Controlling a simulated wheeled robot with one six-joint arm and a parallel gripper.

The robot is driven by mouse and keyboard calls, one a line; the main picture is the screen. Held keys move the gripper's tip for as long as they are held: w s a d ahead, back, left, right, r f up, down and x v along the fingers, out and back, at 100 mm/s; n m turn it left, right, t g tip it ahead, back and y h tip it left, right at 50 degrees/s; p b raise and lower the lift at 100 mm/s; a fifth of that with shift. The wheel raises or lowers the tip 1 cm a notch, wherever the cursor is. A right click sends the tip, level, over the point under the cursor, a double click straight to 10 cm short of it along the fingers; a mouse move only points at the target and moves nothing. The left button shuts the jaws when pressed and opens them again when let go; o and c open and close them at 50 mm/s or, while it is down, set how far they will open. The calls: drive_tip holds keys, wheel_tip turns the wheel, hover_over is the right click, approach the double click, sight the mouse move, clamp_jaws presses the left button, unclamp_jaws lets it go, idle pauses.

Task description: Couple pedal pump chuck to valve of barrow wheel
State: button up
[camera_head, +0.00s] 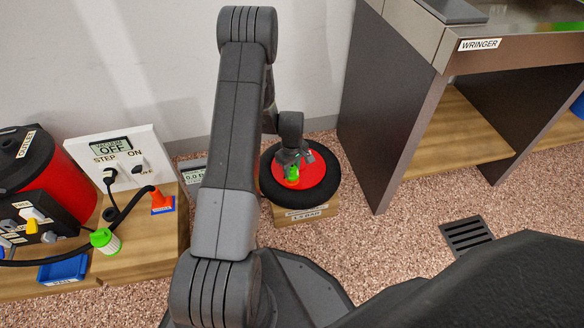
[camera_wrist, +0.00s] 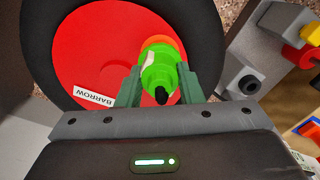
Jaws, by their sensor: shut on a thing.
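The barrow wheel (camera_head: 318,187), a black tyre with a red hub, rests on a wooden block on the floor. In the wrist view its red hub (camera_wrist: 98,50) carries a label reading BARROW. My gripper (camera_head: 292,165) is at the hub, shut on a green chuck (camera_wrist: 158,70). The chuck's far end meets an orange ring at the hub face; the valve itself is hidden behind it. A black hose stub (camera_wrist: 161,96) points out of the chuck toward the wrist camera. I cannot tell whether the chuck is seated on the valve.
A low wooden bench (camera_head: 150,255) at the left holds a red vacuum, a white switch panel (camera_head: 125,160), a green-and-white piece and a blue tray. A dark steel bench labelled WRINGER (camera_head: 480,44) stands at the right. A drain grate (camera_head: 467,235) lies in the floor.

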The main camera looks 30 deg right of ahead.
drive_tip(key=shift+f, duration=0.25)
drive_tip(key=o, duration=1.2)
drive_tip(key=shift+c, duration=0.2)
drive_tip(key=shift+r, duration=0.1)
wheel_tip(320, 180, up, 14)
drive_tip(key=p, duration=0.5)
drive_tip(key=shift+f, duration=0.25)
wheel_tip(320, 180, down, 14)
drive_tip(key=b, duration=0.5)
drive_tip(key=shift+r, duration=0.2)
drive_tip(key=shift+r+p, duration=0.3)
drive_tip(key=shift+r, duration=0.15)
